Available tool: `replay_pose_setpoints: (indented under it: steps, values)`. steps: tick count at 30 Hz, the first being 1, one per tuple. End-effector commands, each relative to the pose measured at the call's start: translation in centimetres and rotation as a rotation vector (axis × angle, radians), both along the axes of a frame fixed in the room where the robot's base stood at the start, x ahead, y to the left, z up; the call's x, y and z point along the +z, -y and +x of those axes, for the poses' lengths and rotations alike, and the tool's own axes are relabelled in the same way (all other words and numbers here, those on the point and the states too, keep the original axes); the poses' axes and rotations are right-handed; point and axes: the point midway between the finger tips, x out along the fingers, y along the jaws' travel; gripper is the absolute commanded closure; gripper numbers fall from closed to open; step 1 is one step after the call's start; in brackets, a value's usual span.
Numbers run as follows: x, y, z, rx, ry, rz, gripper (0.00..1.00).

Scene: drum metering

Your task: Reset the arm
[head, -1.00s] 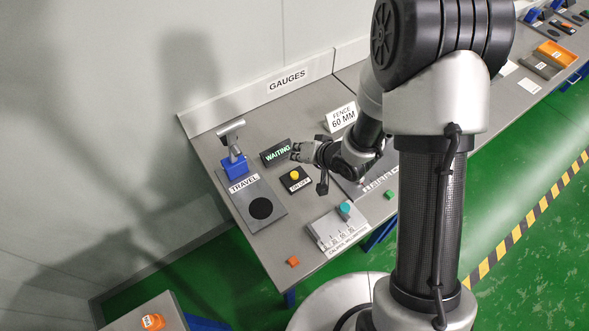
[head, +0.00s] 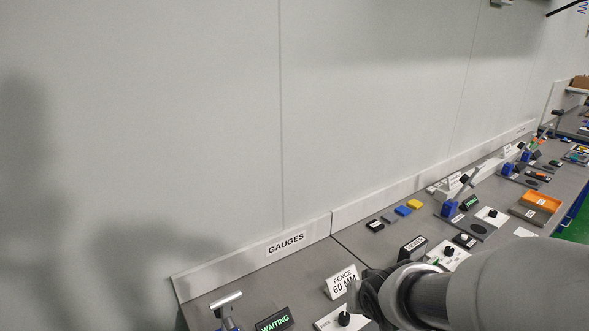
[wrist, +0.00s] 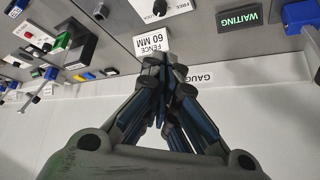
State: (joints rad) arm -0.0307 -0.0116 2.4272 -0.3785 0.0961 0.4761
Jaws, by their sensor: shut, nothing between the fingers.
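My gripper (wrist: 167,68) shows in the wrist view with its two dark fingers drawn together and nothing between them. It is in front of the "FENCE 60 MM" sign (wrist: 152,44), which appears upside down, and the wall is behind. In the head view my arm (head: 500,285) crosses the lower right, and I cannot make out the fingers there. The "FENCE 60 MM" sign (head: 341,282) stands on the bench just left of the arm.
The green-lit "WAITING" display (head: 274,321) and a blue-based lever (head: 226,308) are at the bottom of the head view. The "GAUGES" board (head: 286,243) lines the wall. Yellow (head: 415,204) and blue (head: 402,210) blocks and an orange tray (head: 540,202) lie farther along.

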Motion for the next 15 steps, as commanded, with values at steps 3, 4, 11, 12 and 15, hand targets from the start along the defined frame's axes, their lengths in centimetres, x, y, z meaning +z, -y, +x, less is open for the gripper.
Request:
replay_pose_setpoints:
  steps: [3,4,11,12,15]
  values:
    - [3.2,1.6,-4.3,-0.028,-0.033,-0.046,1.00]
    - [3.8,1.9,-5.5,-0.030,-0.046,-0.053,1.00]
    - [6.5,1.9,-15.2,-0.001,-0.155,-0.054,1.00]
    - [6.7,1.7,-16.6,0.011,-0.171,-0.049,1.00]
    - [6.8,1.1,-19.3,0.041,-0.202,-0.036,1.00]
